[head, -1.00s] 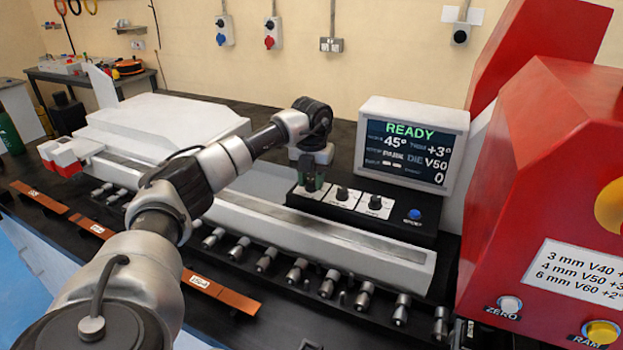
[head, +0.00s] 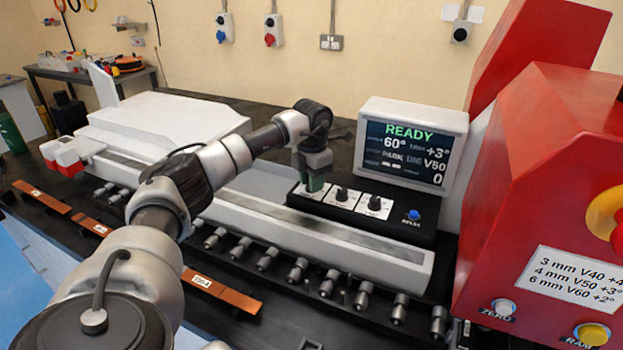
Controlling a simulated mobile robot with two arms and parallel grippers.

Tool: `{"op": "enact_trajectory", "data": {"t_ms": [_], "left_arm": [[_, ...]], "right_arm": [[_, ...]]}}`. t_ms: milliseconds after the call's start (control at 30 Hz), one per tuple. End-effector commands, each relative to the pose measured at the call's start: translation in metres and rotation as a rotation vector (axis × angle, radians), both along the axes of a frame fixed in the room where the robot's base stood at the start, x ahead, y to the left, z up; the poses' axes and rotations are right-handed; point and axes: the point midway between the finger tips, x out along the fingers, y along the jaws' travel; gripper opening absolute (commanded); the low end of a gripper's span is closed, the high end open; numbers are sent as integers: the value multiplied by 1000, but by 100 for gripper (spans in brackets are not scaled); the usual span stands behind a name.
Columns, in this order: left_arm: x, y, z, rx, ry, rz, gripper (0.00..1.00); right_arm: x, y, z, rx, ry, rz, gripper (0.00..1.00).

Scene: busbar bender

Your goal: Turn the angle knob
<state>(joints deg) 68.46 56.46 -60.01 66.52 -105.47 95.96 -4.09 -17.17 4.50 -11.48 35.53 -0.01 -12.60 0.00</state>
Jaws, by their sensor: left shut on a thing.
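The black control box (head: 405,222) carries a row of three knobs on white plates. My left gripper (head: 314,183) points down over the leftmost knob and is shut on it. The fingers hide most of that knob and its plate. The middle knob (head: 342,194) and the right knob (head: 374,202) stand free. The display (head: 412,146) behind the box reads READY, 60°, +3° and V50. My right gripper is not in view.
A blue button (head: 413,214) is at the box's right end. The red machine (head: 545,200) with a label and ZERO and RAM buttons stands at the right. Copper bars (head: 222,291) and a row of metal rollers (head: 297,269) lie in front.

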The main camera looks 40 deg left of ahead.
Motion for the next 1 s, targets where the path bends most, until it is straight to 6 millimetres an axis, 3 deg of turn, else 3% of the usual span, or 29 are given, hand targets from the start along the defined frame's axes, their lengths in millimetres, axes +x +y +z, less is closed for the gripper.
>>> {"op": "enact_trajectory", "data": {"t_ms": [567,600,733,1000], "left_arm": [[1,1,2,0,-6,-37,8],[1,1,2,0,-6,-37,35],[1,0,1,0,-5,-37,55],[0,0,1,1,-2,-37,57]], "right_arm": [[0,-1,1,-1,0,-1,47],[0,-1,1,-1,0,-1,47],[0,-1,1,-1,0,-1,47],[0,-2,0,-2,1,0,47]]}}
